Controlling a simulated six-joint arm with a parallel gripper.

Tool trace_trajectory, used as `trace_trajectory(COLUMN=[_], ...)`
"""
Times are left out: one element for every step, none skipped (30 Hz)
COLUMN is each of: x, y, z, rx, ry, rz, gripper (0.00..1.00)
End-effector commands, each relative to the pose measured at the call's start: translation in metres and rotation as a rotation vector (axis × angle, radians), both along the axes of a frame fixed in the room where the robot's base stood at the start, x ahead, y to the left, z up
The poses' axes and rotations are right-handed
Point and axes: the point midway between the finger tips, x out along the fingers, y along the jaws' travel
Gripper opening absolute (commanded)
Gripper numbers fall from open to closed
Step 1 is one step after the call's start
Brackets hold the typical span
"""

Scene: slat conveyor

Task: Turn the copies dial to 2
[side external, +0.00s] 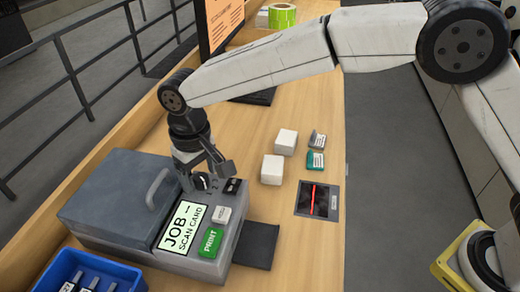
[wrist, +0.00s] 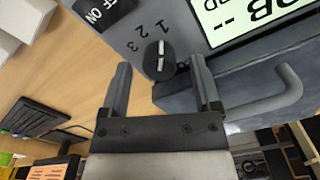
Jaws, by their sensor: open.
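The copies dial (wrist: 160,60) is a round black knob with a white line, beside the numbers 1, 2 and 3 (wrist: 143,33) on the grey machine. In the wrist view the line runs nearly straight up and down, its upper end toward the 1. My gripper (wrist: 161,62) is open, with one finger to each side of the dial and a gap on both sides. I cannot tell how far the fingertips are above the panel. In the side view my gripper (side external: 203,170) is over the dial (side external: 201,182) and partly hides it.
The grey machine (side external: 120,236) has a lidded part with a handle, a "JOB -- SCAN CARD" screen (side external: 181,227), a green PRINT button (side external: 210,242) and an OFF/ON switch (wrist: 101,10). White blocks (side external: 272,169), small cards (side external: 316,160) and a scanner (side external: 318,200) lie right. A blue bin (side external: 62,262) stands front left.

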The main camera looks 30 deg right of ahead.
Motion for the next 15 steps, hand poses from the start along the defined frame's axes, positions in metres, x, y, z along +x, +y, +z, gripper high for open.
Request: trace_trajectory(x=[-0.0002, -0.0001, -0.0002, -0.0001, -0.0001, -0.0001, -0.0001, -0.0001, -0.0001, -0.0001, -0.0001, -0.0001, -0.0001, -0.0001, -0.0001], y=[-0.0002, 0.0, -0.0001, -0.0002, -0.0002, 0.0, 0.0, 0.0, 0.0, 0.0, 0.0, 0.0, 0.0, 0.0, 0.0], z=[-0.0029, -0.0039, -0.0048, -0.0053, -0.0055, -0.0057, -0.0057, -0.0056, -0.0056, -0.0055, -0.0055, -0.0054, -0.0054, -0.0054, -0.0053], rx=[0.0, 0.0, 0.0, 0.0, 0.0, 0.0, 0.0, 0.0, 0.0, 0.0, 0.0, 0.0, 0.0, 0.0, 0.0], ry=[0.0, 0.0, 0.0, 0.0, 0.0, 0.0, 0.0, 0.0, 0.0, 0.0, 0.0, 0.0, 0.0, 0.0, 0.0], rz=[0.0, 0.0, 0.0, 0.0, 0.0, 0.0, 0.0, 0.0, 0.0, 0.0, 0.0, 0.0, 0.0, 0.0, 0.0], gripper=[0.8, 0.8, 0.8, 0.8, 0.8, 0.8, 0.8, 0.8, 0.8, 0.8, 0.8, 0.68, 0.58, 0.49, 0.36])
